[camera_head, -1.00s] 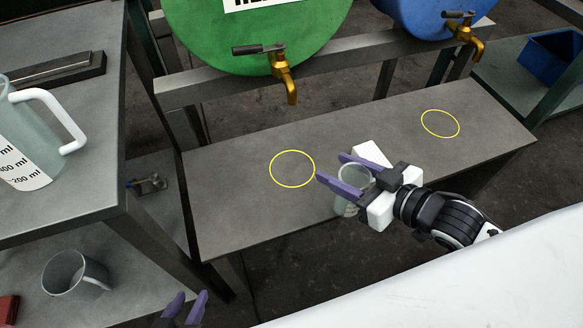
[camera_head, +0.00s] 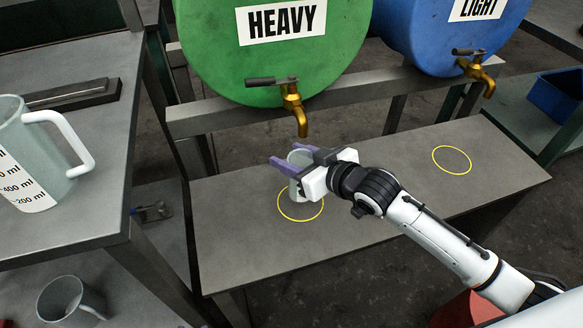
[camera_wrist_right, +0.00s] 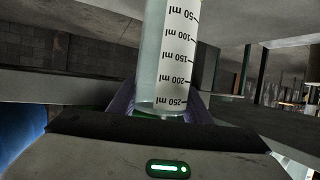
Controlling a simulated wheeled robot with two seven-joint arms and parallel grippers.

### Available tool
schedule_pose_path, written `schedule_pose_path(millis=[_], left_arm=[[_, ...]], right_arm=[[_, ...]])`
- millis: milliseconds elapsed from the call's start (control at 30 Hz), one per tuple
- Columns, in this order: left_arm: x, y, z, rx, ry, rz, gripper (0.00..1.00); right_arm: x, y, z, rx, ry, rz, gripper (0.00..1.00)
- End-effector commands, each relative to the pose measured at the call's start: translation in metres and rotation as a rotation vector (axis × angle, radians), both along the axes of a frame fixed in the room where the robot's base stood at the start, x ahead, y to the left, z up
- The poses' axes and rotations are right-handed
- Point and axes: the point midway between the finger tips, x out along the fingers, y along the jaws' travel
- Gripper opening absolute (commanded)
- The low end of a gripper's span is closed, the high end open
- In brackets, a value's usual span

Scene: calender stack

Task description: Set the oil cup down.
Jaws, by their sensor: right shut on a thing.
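The oil cup (camera_head: 293,188), a small clear cup with a white ml scale, is upright between the purple fingers of my right gripper (camera_head: 282,165). The gripper is shut on it. In the head view the cup overlaps the far part of the yellow circle (camera_head: 300,220) on the grey bench (camera_head: 375,200), below the brass tap (camera_head: 292,100) of the green drum. I cannot tell whether its base touches the bench. In the right wrist view the cup (camera_wrist_right: 180,60) fills the middle, its scale upside down. My left gripper is not visible.
The green drum marked HEAVY (camera_head: 275,60) and blue drum marked LIGHT (camera_head: 445,35) stand behind. A second yellow circle (camera_head: 452,160) lies clear on the right. A large measuring jug (camera_head: 35,160) stands on the left table. Another cup (camera_head: 70,302) sits lower down.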

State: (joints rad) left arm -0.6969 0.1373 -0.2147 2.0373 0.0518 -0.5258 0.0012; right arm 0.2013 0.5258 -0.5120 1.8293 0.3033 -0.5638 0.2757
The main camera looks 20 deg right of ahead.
Motion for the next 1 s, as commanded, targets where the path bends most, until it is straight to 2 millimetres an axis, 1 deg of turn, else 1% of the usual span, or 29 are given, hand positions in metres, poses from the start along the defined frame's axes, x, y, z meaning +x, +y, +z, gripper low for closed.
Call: schedule_pose_path(millis=[67, 300, 567, 667, 700, 800, 1000], left_arm=[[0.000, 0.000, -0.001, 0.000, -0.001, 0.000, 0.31], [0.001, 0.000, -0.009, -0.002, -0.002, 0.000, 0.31], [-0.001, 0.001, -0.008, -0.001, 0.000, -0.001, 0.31], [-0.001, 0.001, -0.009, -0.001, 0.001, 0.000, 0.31], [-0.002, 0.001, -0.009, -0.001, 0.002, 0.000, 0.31], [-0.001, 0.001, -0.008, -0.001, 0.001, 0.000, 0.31], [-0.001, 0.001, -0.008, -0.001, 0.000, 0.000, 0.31]], right_arm=[[0.001, 0.001, -0.005, 0.000, 0.002, 0.001, 0.23], [0.000, 0.001, -0.036, 0.000, 0.002, 0.001, 0.23], [0.000, 0.001, -0.035, 0.000, 0.000, 0.001, 0.23], [0.000, 0.001, -0.038, 0.000, 0.001, 0.001, 0.23], [0.000, 0.000, -0.039, 0.000, 0.001, 0.001, 0.48], [0.000, 0.001, -0.038, 0.000, 0.001, 0.001, 0.63], [0.000, 0.001, -0.038, 0.000, 0.001, 0.001, 0.63]])
